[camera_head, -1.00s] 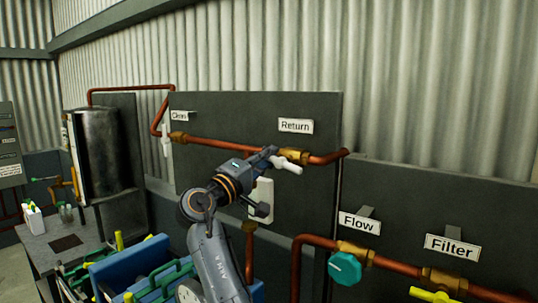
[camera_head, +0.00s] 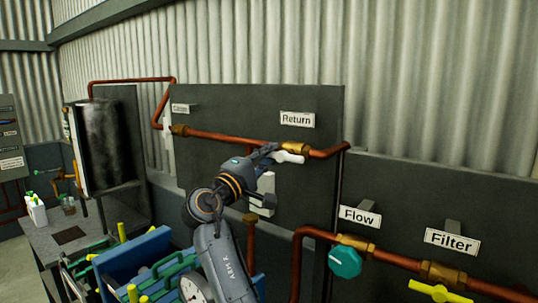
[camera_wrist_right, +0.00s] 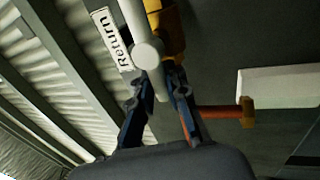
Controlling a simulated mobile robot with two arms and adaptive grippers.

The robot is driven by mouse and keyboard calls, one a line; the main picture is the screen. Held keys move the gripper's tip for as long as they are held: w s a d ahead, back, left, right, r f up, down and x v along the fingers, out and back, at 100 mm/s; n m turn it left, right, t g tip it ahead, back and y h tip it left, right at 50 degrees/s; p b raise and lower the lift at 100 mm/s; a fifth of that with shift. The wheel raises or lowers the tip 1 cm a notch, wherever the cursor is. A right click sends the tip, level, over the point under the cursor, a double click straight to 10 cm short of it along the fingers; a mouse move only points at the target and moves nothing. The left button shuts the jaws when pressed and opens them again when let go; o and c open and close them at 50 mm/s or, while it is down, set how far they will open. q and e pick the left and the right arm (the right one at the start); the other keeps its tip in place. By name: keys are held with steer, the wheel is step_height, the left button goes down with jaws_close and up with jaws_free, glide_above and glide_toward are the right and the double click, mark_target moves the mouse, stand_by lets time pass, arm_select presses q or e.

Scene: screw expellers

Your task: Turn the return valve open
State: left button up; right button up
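The return valve (camera_head: 297,148) is a brass fitting on the copper pipe, under the white "Return" sign (camera_head: 297,119). Its white handle (camera_head: 290,158) lies nearly level, roughly along the pipe. In the right wrist view the handle (camera_wrist_right: 148,55) runs between my right fingers, with a rounded knob near the fingertips. My right gripper (camera_head: 270,151) is at the left end of the handle; its two fingers close in around it in the right wrist view (camera_wrist_right: 160,95). The exact contact is partly hidden. My left gripper is not in view.
The Flow valve has a teal knob (camera_head: 345,262), and the Filter valve has a yellow handle (camera_head: 440,292), both lower right. A white handle (camera_head: 167,131) hangs at the left valve. Dark panels back the pipes. A table (camera_head: 70,232) with bottles stands left.

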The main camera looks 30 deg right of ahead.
steer(key=o, duration=0.4)
steer(key=shift+d, duration=0.1)
steer(key=shift+o, duration=0.2)
steer(key=v, duration=1.2)
